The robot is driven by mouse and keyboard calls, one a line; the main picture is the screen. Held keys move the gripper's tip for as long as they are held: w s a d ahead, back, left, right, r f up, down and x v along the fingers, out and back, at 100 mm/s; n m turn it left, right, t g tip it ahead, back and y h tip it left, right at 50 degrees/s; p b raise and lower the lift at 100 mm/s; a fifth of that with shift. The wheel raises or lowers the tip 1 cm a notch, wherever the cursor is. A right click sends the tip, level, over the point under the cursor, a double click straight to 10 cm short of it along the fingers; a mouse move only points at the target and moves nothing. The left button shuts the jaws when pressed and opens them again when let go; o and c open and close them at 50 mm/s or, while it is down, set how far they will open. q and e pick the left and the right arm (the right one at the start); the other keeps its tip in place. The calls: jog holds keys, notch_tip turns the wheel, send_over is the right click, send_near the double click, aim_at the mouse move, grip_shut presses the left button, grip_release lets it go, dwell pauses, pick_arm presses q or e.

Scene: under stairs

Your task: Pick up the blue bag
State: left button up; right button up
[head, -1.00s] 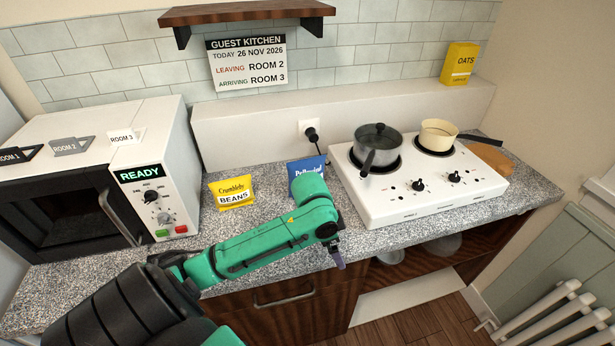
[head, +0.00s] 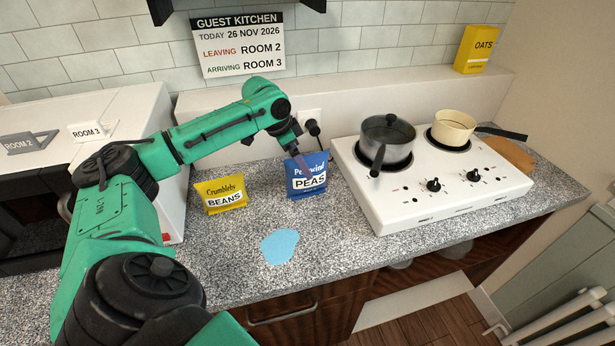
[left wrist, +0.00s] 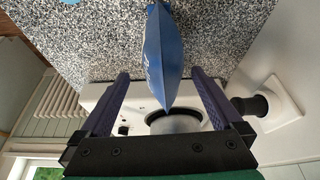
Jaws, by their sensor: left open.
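The blue bag (head: 307,178), labelled PEAS, stands upright on the speckled counter. My left gripper (head: 303,162) is at its upper part, reaching over from the left, and its fingers cover some of the label. In the left wrist view, the blue bag (left wrist: 165,55) shows edge-on between the two spread fingers of my left gripper (left wrist: 160,75). A gap shows on each side of it. The left gripper is open. My right gripper is in neither view.
A yellow BEANS bag (head: 221,194) stands to the left. A white hob (head: 400,205) with a dark pot (head: 388,137) and a cream pan (head: 453,127) is close on the right. A light-blue flat patch (head: 279,246) lies in front. A plug (head: 313,128) is behind.

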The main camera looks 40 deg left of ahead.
pick_arm(q)
jog(key=p+x, duration=0.1)
jog(key=x, duration=0.1)
jog(key=p+x, duration=0.1)
jog(key=x, duration=0.1)
jog(key=shift+w+a+f, duration=0.15)
jog(key=shift+w+f, duration=0.1)
jog(key=shift+w, duration=0.05)
jog(key=shift+w+f, duration=0.1)
jog(key=shift+f, duration=0.3)
grip_shut()
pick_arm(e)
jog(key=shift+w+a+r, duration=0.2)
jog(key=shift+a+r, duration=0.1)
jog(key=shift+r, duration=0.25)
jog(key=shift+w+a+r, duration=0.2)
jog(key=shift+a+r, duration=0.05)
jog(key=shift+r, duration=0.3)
pick_arm(q)
jog(key=shift+w, duration=0.1)
jog(key=shift+r, duration=0.6)
notch_tip(320, 180, up, 19)
jog(key=b, duration=0.2)
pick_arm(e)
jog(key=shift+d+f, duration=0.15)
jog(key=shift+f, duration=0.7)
